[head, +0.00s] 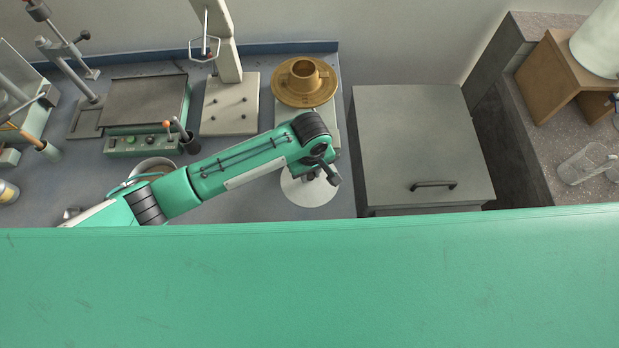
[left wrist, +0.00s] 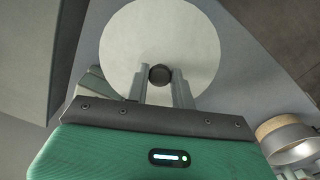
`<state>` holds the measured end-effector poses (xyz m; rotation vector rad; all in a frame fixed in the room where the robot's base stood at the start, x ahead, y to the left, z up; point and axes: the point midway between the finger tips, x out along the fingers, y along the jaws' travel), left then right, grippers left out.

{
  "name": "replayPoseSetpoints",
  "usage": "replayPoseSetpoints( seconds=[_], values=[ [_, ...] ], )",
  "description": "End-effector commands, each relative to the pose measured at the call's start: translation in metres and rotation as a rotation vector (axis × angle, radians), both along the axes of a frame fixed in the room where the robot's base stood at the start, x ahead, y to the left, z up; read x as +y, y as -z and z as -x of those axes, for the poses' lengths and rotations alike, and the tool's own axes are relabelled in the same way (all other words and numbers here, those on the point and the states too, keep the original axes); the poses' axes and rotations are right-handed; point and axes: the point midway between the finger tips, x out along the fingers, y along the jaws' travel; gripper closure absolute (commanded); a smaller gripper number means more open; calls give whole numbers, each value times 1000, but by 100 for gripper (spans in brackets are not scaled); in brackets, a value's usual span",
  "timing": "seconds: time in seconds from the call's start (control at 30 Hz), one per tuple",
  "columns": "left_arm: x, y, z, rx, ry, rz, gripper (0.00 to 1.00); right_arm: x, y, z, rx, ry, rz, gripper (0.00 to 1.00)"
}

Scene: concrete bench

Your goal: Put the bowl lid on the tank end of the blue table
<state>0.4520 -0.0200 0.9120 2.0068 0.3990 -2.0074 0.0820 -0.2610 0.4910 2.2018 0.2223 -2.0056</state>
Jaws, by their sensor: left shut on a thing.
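The bowl lid is a round white disc (head: 308,192) with a dark knob; in the left wrist view the disc (left wrist: 160,35) lies beyond my fingers. My left gripper (head: 318,174) is shut on the lid's knob, with a finger on each side of it in the left wrist view (left wrist: 159,76). The lid is at the right end of the blue table (head: 250,205), beside the grey tank (head: 415,140). I cannot tell whether it touches the tabletop. My gripper hides part of the lid. My right gripper is not in view.
A brass flanged piece (head: 304,82) stands just behind the lid. A metal bowl (head: 152,167) is partly hidden behind my left arm. A green-fronted hot plate (head: 146,105) and a stand base (head: 229,103) are further left. A raised blue edge runs along the back.

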Motion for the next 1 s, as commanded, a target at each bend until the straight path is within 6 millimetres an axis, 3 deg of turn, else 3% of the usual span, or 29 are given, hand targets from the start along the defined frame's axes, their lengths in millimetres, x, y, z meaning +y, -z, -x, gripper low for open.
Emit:
replayPoseSetpoints(
  seconds=[0.5, 0.87, 0.9, 1.0],
  values=[
    [0, 56, 0, 0, 0, -1, 100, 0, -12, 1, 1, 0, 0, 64],
    [0, 60, 0, 1, 0, 1, 100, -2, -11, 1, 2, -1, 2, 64],
    [0, 61, 0, 0, 0, 1, 74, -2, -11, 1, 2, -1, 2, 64],
    [0, 60, 0, 0, 0, 1, 54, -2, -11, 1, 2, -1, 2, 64]
  ],
)
